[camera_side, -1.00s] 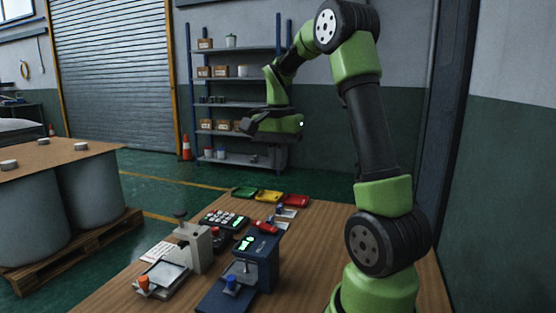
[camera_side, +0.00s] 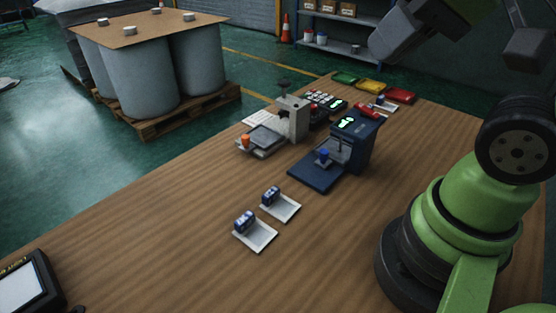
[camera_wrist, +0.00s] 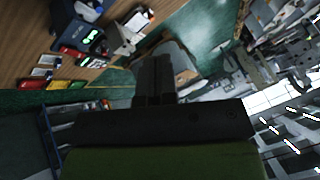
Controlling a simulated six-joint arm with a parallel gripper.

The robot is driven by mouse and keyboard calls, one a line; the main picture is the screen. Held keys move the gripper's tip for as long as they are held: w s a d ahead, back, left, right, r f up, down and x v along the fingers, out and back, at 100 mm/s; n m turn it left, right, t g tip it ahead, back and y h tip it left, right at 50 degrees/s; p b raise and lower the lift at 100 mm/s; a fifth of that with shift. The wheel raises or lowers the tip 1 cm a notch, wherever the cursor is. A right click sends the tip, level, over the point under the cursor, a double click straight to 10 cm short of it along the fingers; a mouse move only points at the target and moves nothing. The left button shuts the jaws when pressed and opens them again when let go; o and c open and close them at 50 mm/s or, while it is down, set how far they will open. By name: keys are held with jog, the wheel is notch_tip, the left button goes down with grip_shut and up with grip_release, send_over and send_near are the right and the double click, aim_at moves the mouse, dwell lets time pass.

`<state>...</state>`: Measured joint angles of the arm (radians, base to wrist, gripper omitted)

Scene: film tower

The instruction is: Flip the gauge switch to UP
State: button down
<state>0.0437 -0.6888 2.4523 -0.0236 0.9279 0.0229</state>
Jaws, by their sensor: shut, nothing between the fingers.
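The blue gauge (camera_side: 357,140) with a lit green display stands on the table, its flat blue base (camera_side: 318,169) in front. It also shows in the wrist view (camera_wrist: 82,38) at the upper left. I cannot make out its switch or which way that is set. My gripper (camera_wrist: 154,62) is shut and empty in the wrist view, pointing away over the floor side. It is apart from the gauge. In the side view a dark part of my arm's end shows at the upper right, cut off by the frame edge.
A grey press-like device (camera_side: 294,119) with an orange knob stands left of the gauge. Behind are a keypad (camera_side: 326,101) and green, yellow and red trays (camera_side: 400,95). Two small blue-and-white blocks sit on white plates (camera_side: 262,235) in front. The table's front middle is clear.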

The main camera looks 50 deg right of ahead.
jog(key=c, duration=1.6)
grip_release()
jog(key=shift+s+a+f+n, duration=0.1)
jog(key=shift+s+a+n, duration=0.2)
jog(key=shift+s, duration=0.05)
jog(key=o, duration=0.3)
jog(key=shift+s+a, duration=0.1)
jog(key=o, duration=0.3)
jog(key=shift+o, duration=0.2)
jog(key=n+g+h, duration=0.2)
jog(key=n+g, duration=0.2)
jog(key=g, duration=0.3)
send_over(374, 113)
notch_tip(374, 113, down, 10)
jog(key=f, duration=0.1)
notch_tip(374, 113, down, 9)
jog(key=shift+r, duration=0.1)
